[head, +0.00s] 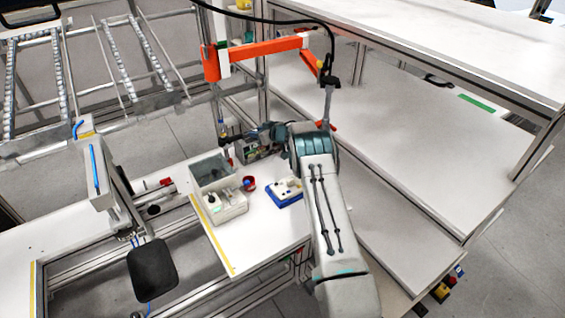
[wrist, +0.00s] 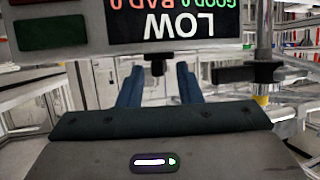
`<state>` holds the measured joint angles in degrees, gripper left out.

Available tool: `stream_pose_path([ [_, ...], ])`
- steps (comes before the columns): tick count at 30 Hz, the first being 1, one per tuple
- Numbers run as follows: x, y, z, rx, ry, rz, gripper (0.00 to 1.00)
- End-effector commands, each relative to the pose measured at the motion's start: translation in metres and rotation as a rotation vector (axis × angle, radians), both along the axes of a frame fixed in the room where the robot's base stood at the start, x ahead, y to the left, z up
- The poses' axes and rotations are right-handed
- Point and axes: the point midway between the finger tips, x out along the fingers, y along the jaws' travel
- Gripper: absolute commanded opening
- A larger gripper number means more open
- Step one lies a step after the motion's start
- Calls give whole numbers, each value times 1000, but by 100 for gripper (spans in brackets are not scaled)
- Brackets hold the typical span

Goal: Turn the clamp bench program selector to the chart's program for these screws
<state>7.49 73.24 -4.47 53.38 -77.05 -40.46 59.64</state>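The clamp bench's control box (head: 258,153) stands at the back of the white bench, partly hidden by my arm. In the wrist view its dark display (wrist: 180,22) appears upside down and reads LOW, with GOOD 0 and BAD 0. A small dark knob-like part (wrist: 157,66) shows below the display, between my fingers in the picture. I cannot tell which way it points or whether it is the selector. My gripper (wrist: 158,84) has its two blue fingers apart, with no contact visible. I cannot make out the chart.
An orange arm (head: 262,49) hangs above. White shelves (head: 420,140) lie to the right.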

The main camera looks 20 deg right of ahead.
Motion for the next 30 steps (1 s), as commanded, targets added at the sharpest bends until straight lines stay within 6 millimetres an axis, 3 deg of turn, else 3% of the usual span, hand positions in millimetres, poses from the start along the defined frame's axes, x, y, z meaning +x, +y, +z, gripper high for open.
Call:
stream_pose_path([
  [30, -3, 12, -6, -1, -2, -496, 32],
])
